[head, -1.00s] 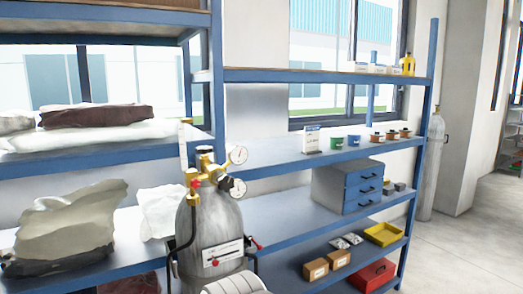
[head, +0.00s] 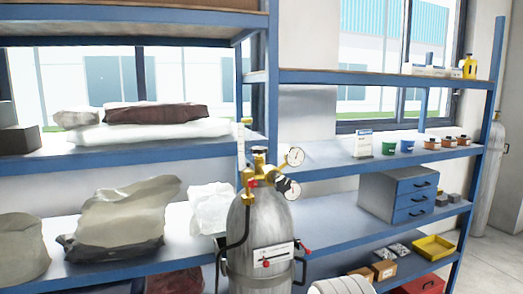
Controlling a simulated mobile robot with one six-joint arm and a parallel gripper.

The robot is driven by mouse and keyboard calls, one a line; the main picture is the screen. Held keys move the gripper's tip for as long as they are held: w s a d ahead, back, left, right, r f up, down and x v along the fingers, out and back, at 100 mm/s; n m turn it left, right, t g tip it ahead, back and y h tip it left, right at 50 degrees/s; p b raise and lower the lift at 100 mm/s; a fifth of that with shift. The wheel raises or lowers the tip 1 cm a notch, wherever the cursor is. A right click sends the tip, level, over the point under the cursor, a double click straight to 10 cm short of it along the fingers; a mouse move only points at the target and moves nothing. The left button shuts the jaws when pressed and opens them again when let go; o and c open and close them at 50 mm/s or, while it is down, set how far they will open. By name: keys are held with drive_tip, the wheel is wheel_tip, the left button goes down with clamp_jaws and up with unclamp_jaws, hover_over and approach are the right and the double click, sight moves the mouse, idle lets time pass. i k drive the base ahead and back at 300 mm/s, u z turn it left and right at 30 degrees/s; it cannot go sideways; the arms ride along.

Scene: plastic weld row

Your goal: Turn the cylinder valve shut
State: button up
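A grey gas cylinder (head: 258,230) stands upright in front of the blue shelving, near the middle of the head view. Its valve (head: 259,152) is at the top, with a dark cap and a brass body. A brass regulator (head: 262,180) with two round gauges (head: 294,157) and a small red part is fitted to it. A black hose runs down the cylinder's left side. Whether the valve is open or shut cannot be told. My gripper is not in view.
Blue shelves (head: 400,146) stand behind the cylinder, bearing sacks (head: 125,222), a blue drawer cabinet (head: 400,195), small pots and a yellow tray (head: 434,247). A white ribbed round thing (head: 340,287) is at the bottom edge. Another cylinder (head: 489,180) stands at the far right. Open floor shows at lower right.

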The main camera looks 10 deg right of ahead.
sight(260, 149)
drive_tip(key=u, duration=0.05)
drive_tip(key=i, duration=0.95)
drive_tip(key=z, duration=0.1)
